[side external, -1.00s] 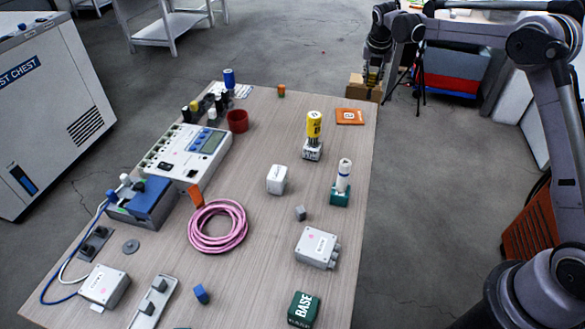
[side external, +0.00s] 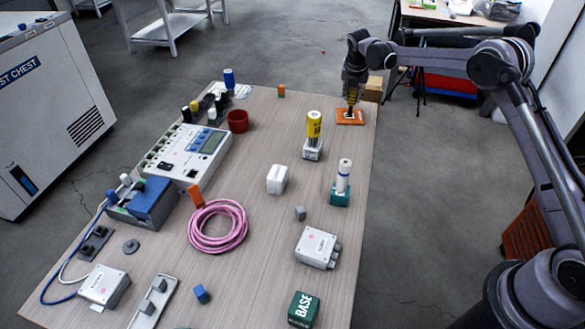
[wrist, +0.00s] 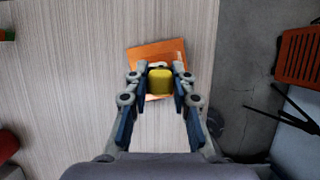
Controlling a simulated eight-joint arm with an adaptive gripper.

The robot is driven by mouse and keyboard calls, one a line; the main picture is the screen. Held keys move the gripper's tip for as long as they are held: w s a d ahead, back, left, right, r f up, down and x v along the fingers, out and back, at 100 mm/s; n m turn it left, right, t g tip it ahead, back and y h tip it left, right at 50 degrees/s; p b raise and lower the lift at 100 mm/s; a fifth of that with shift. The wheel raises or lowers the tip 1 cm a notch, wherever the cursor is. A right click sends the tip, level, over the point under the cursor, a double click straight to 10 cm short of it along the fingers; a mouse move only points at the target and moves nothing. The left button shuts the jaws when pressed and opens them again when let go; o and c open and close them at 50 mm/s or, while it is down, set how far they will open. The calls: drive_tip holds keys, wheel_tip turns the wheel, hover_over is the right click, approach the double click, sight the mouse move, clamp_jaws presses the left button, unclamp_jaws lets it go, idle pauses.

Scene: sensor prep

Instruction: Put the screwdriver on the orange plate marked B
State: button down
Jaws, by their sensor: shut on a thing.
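The orange plate (side external: 346,119) lies flat at the far right corner of the table, and its mark is mostly hidden now. My gripper (side external: 352,98) points down over it. In the wrist view, my gripper (wrist: 160,78) is shut on a yellow-ended thing, the screwdriver (wrist: 160,84), seen end-on between the blue-grey fingers. The orange plate (wrist: 147,54) shows behind and below it. The screwdriver's lower end is hidden, so I cannot tell whether it touches the plate.
A yellow-topped cylinder (side external: 314,124) stands in a white block left of and nearer than the plate. A white bottle (side external: 344,172) in a teal base stands nearer. A red cup (side external: 238,121) and a small orange-green block (side external: 281,91) are further left. The table's right edge is close.

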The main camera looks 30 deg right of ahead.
drive_tip(key=shift+f, duration=0.15)
drive_tip(key=c, duration=1.1)
unclamp_jaws()
drive_tip(key=shift+c, duration=0.2)
drive_tip(key=s+a+r+m, duration=0.3)
drive_tip(key=s+r, duration=0.2)
drive_tip(key=r, duration=0.3)
drive_tip(key=s+a+r+m, duration=0.3)
drive_tip(key=s+r, duration=0.2)
drive_tip(key=r, duration=0.4)
drive_tip(key=s+a+r+m+t+y, duration=0.2)
drive_tip(key=s+a+r+m, duration=0.1)
drive_tip(key=s+m, duration=0.55)
drive_tip(key=s+a+f+m+t, duration=0.1)
drive_tip(key=s+a+f+m, duration=0.1)
drive_tip(key=s+m, duration=0.4)
drive_tip(key=s+a+f+m+t+y, duration=0.1)
drive_tip(key=s+f+m, duration=0.4)
drive_tip(key=s, duration=0.9)
drive_tip(key=shift+a+f+m, duration=0.3)
drive_tip(key=shift+a+m, duration=0.45)
drive_tip(key=shift+a, duration=0.15)
